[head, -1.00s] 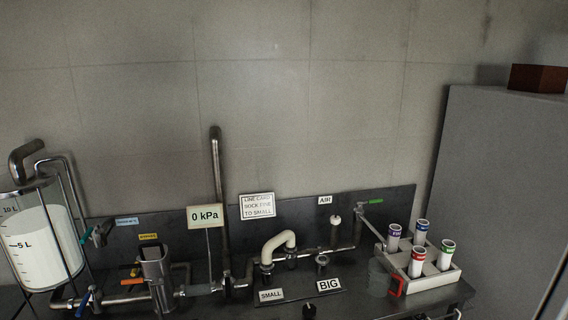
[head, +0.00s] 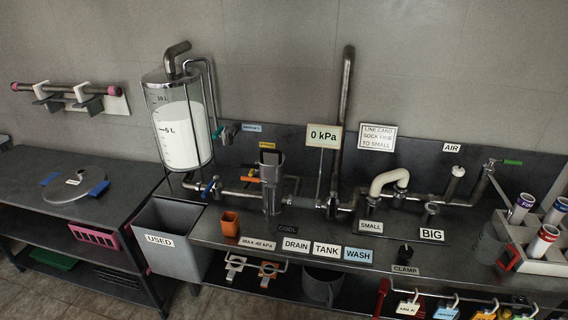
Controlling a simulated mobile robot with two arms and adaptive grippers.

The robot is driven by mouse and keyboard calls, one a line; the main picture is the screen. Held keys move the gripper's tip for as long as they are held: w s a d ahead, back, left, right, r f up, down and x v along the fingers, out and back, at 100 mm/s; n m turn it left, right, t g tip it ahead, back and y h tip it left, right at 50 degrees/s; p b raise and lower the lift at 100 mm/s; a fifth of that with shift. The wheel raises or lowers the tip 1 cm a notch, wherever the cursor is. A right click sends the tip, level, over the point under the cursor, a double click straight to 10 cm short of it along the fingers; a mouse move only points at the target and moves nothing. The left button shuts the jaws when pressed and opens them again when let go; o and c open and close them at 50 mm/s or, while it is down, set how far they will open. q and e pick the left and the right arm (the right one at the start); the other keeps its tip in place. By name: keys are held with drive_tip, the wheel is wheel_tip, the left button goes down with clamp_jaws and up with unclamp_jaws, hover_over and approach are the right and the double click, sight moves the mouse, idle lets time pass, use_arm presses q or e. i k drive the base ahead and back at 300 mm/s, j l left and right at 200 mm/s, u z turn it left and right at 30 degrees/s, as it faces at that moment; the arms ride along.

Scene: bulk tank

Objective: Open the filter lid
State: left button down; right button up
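A grey metal housing (head: 272,186), which looks like the filter, stands upright in the pipe line on the steel bench. An orange handle (head: 252,180) is beside it on the left, and a small yellow label is on the wall panel behind it. I cannot tell whether the top of the housing is a closed lid. A round grey disc (head: 78,180) with blue grips lies flat on the left table; I cannot tell what it belongs to. Neither of my grippers shows in the head view.
A clear tank (head: 180,120) of white liquid stands left of the housing. A gauge sign (head: 324,137) reads 0 kPa. A grey USED bin (head: 174,240) sits between the tables. An orange cup (head: 230,223) and several labels line the bench front. A rack (head: 540,260) of tubes is at right.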

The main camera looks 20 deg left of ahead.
sight(271, 162)
drive_tip(key=i+j+u, duration=0.15)
drive_tip(key=u, duration=0.2)
drive_tip(key=i+j+u, duration=0.15)
drive_tip(key=u, duration=0.2)
drive_tip(key=i+u, duration=0.3)
drive_tip(key=k+j, duration=0.05)
drive_tip(key=k, duration=0.05)
